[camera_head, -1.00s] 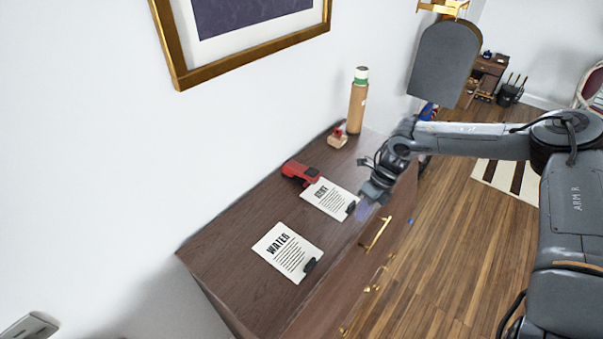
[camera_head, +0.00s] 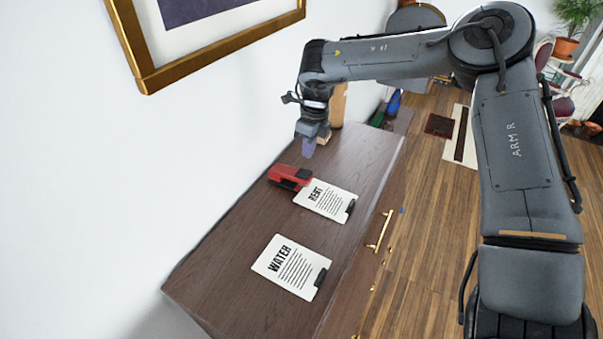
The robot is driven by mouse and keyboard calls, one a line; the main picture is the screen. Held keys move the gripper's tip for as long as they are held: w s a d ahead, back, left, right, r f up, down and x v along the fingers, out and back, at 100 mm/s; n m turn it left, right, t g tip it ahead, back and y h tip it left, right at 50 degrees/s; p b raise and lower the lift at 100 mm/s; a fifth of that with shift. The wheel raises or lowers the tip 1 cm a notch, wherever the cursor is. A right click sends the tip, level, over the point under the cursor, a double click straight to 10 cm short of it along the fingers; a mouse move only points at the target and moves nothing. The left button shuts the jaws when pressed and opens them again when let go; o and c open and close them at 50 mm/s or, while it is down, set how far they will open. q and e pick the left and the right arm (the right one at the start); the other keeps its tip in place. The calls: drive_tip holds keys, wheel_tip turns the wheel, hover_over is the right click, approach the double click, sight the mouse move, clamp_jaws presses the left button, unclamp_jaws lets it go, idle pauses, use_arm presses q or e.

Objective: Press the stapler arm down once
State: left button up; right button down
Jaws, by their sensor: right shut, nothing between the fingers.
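The red stapler (camera_head: 288,177) lies on the dark wooden dresser top (camera_head: 225,240), close to the wall and beside the paper headed RENT. My right gripper (camera_head: 309,150) points down above and just behind the stapler's far end. Its fingers are shut and empty. They look apart from the stapler, though the exact height is hard to tell. My left gripper is not in view.
The RENT paper (camera_head: 322,201) and the WATER paper (camera_head: 285,265) lie on the dresser with dark clips. A tan bottle (camera_head: 338,105) stands behind my right gripper, partly hidden. A gold picture frame (camera_head: 215,50) hangs above.

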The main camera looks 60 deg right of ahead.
drive_tip(key=shift+f, duration=0.1)
drive_tip(key=b, duration=0.5)
hover_over(305, 174)
drive_tip(key=f, duration=0.5)
drive_tip(key=shift+s+d+f, duration=0.1)
drive_tip(key=shift+s, duration=0.1)
drive_tip(key=shift+f+b, duration=0.5)
drive_tip(key=shift+f, duration=0.15)
drive_tip(key=shift+w+f, duration=0.1)
drive_tip(key=shift+f, duration=0.05)
drive_tip(key=shift+f, duration=0.1)
